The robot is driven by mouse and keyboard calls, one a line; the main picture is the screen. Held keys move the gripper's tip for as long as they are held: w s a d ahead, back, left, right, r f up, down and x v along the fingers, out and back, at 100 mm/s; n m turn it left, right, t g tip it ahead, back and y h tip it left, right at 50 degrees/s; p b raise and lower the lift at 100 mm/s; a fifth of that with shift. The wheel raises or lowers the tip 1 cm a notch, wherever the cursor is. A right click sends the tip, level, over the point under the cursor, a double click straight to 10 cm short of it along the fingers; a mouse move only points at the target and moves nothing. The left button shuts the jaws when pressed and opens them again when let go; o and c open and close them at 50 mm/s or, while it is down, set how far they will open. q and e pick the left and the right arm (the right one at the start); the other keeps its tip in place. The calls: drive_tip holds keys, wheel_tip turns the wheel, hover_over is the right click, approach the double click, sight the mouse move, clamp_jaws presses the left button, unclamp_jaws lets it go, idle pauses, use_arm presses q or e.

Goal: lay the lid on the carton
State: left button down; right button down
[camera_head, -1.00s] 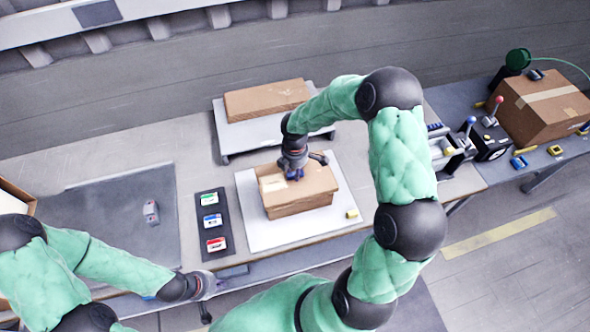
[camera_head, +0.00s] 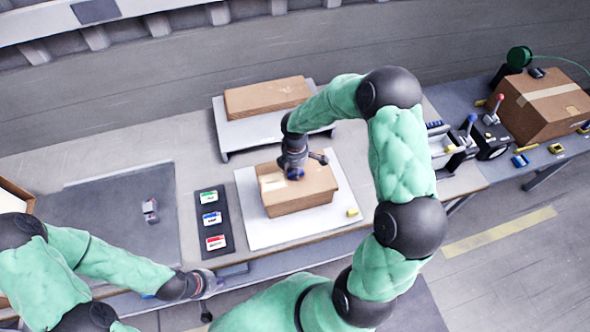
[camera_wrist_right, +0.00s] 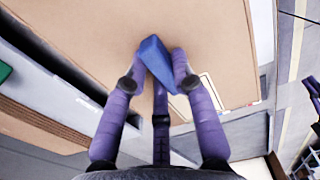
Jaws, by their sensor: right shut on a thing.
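The brown carton (camera_head: 300,204) stands on a white board in the middle of the bench. A flat brown lid (camera_head: 314,177) covers its top in the head view; I cannot tell whether it is fully seated. My right gripper (camera_head: 294,174) is directly above the lid, pointing down. In the right wrist view the gripper (camera_wrist_right: 160,72) is shut on a blue tab (camera_wrist_right: 154,56) standing on the brown lid (camera_wrist_right: 190,28). A pale label (camera_wrist_right: 208,92) lies beside the fingers. My left gripper (camera_head: 212,284) is low at the bench's front edge, away from the carton; its fingers are unclear.
Flat brown cardboard (camera_head: 266,97) lies on a grey stand (camera_head: 243,134) behind the carton. A dark strip with several coloured cards (camera_head: 211,222) lies to the left. A grey mat (camera_head: 110,205) is farther left. A taped box (camera_head: 540,105) stands at right.

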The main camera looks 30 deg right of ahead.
drive_tip(key=shift+f+b, duration=1.15)
drive_tip(key=shift+f, duration=0.55)
idle(0.6)
drive_tip(key=c, duration=0.9)
unclamp_jaws()
drive_tip(key=shift+c, duration=0.2)
drive_tip(key=shift+r, duration=0.1)
wheel_tip(320, 180, up, 12)
drive_tip(key=shift+f, duration=0.1)
